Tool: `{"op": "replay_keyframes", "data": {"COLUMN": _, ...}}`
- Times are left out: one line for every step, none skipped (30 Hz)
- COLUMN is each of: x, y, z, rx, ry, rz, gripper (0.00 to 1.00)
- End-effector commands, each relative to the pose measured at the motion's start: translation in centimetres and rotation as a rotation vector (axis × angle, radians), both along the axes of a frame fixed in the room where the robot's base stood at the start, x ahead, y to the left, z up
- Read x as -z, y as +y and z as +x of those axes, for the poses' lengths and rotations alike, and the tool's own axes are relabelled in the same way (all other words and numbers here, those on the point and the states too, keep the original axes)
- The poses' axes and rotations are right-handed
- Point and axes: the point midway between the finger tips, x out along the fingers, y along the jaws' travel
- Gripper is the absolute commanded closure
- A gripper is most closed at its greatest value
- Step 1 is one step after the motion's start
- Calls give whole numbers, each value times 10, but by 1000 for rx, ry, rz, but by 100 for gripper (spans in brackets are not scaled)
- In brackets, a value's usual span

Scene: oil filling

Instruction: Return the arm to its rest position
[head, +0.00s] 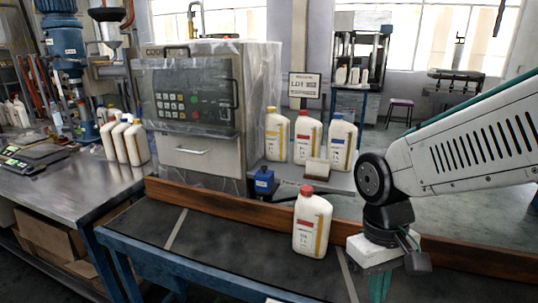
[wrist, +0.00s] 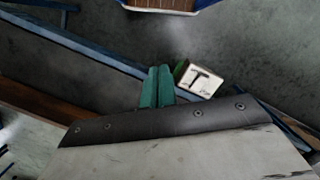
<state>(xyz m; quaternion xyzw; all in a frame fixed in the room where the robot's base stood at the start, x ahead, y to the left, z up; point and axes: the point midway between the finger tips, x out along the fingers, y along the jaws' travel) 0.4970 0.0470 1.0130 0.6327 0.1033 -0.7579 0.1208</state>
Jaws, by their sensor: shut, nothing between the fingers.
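My white arm comes in from the right in the head view. My gripper (head: 380,288) hangs at its end, pointing down over the front of the dark bench, with green fingers cut by nothing but partly small in view. In the wrist view the green fingers (wrist: 157,84) are pressed together with nothing between them. A cream bottle with a red cap (head: 312,225) stands upright on the dark bench top (head: 235,250), left of my gripper and apart from it.
A wooden rail (head: 225,203) runs along the bench's back edge. Behind it stand three bottles with yellow, red and blue caps (head: 308,140) and a control cabinet (head: 195,100). A steel table (head: 75,180) is at left. A small block marked T (wrist: 202,80) shows near my fingers.

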Motion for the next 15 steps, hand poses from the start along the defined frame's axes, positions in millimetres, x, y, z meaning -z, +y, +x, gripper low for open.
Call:
{"op": "replay_keyframes", "data": {"x": -14, "y": -12, "z": -10, "rx": 40, "ry": -23, "rz": 5, "gripper": 100}}
{"op": "replay_keyframes", "data": {"x": -21, "y": -18, "z": -17, "rx": 61, "ry": -33, "rz": 7, "gripper": 100}}
{"op": "replay_keyframes", "data": {"x": -29, "y": -26, "z": -25, "rx": 90, "ry": -48, "rz": 10, "gripper": 100}}
{"op": "replay_keyframes", "data": {"x": -35, "y": -32, "z": -31, "rx": 112, "ry": -60, "rz": 11, "gripper": 100}}
{"op": "replay_keyframes", "data": {"x": -41, "y": -37, "z": -38, "rx": 131, "ry": -73, "rz": 13, "gripper": 100}}
{"op": "replay_keyframes", "data": {"x": -48, "y": -44, "z": -45, "rx": 159, "ry": -95, "rz": 17, "gripper": 100}}
{"op": "replay_keyframes", "data": {"x": -53, "y": -48, "z": -51, "rx": 178, "ry": -110, "rz": 19, "gripper": 100}}
{"op": "replay_keyframes", "data": {"x": -57, "y": -52, "z": -56, "rx": 196, "ry": -126, "rz": 21, "gripper": 100}}
{"op": "replay_keyframes", "data": {"x": -62, "y": -57, "z": -62, "rx": 218, "ry": -151, "rz": 26, "gripper": 100}}
{"op": "replay_keyframes", "data": {"x": -66, "y": -60, "z": -66, "rx": 233, "ry": -169, "rz": 28, "gripper": 100}}
{"op": "replay_keyframes", "data": {"x": -69, "y": -64, "z": -69, "rx": 246, "ry": -188, "rz": 30, "gripper": 100}}
{"op": "replay_keyframes", "data": {"x": -73, "y": -67, "z": -72, "rx": 262, "ry": -214, "rz": 34, "gripper": 100}}
{"op": "replay_keyframes", "data": {"x": -76, "y": -69, "z": -73, "rx": 273, "ry": -231, "rz": 36, "gripper": 100}}
{"op": "replay_keyframes", "data": {"x": -78, "y": -71, "z": -75, "rx": 282, "ry": -247, "rz": 38, "gripper": 100}}
{"op": "replay_keyframes", "data": {"x": -81, "y": -73, "z": -76, "rx": 293, "ry": -264, "rz": 39, "gripper": 100}}
